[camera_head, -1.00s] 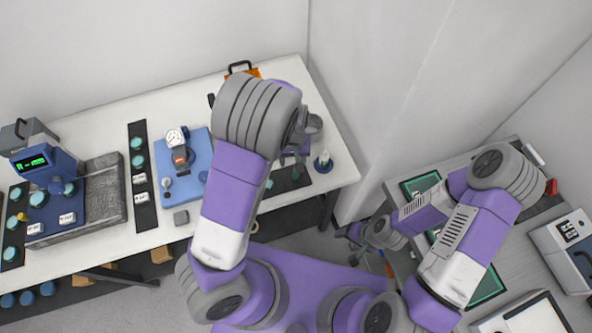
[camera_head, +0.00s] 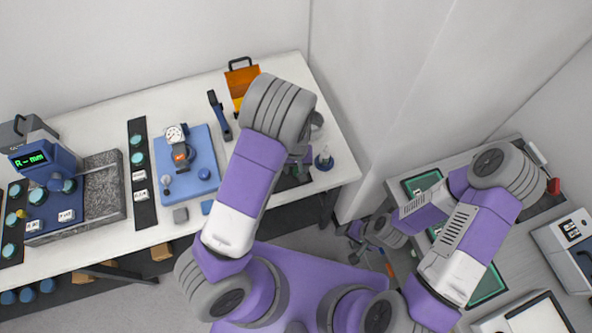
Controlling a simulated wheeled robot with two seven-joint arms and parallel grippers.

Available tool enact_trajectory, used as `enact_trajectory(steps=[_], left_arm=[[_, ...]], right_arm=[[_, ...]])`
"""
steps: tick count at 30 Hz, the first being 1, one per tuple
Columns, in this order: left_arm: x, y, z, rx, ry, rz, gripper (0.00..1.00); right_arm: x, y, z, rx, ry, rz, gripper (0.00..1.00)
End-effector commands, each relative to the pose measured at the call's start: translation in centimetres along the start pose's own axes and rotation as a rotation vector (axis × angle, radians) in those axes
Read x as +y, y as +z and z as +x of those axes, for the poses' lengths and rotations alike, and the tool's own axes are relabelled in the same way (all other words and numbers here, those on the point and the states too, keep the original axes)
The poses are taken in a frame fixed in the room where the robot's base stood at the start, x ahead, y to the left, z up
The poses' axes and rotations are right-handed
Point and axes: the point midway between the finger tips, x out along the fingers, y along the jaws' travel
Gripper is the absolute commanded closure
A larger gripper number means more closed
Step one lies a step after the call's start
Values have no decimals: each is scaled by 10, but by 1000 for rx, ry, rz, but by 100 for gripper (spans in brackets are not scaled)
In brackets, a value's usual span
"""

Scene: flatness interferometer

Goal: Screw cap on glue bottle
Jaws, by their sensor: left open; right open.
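A small glue bottle (camera_head: 323,162) with a blue lower part and a pale, pointed top stands upright near the right end of the white bench. My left arm reaches over the bench from the left. My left gripper (camera_head: 296,168) is open, pointing down just left of the bottle and apart from it, partly hidden by my own wrist. I cannot make out the cap; it may be hidden behind my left arm. My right gripper (camera_head: 356,234) is open and low, beside the grey table on the right, away from the bottle.
A dark mat (camera_head: 304,181) lies under my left gripper. An orange case (camera_head: 242,78), a dark blue tool (camera_head: 219,115) and a blue plate with a dial gauge (camera_head: 175,134) stand left of my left arm. The bench's right edge is close to the bottle.

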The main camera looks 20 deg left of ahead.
Motion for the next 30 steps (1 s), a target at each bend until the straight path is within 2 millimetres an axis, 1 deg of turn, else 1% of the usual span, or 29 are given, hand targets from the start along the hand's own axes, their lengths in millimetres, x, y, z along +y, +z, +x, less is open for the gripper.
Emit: enact_trajectory(steps=[8,9,19,27,30], left_arm=[[0,0,0,1,0,0,47],[0,0,0,1,0,0,48],[0,0,0,1,0,0,99],[0,0,0,1,0,0,100],[0,0,-5,2,1,0,100]], right_arm=[[0,0,0,0,0,0,32],[0,0,0,0,0,0,32],[0,0,0,0,0,0,32],[0,0,0,0,0,0,32],[0,0,-1,0,0,0,32]])
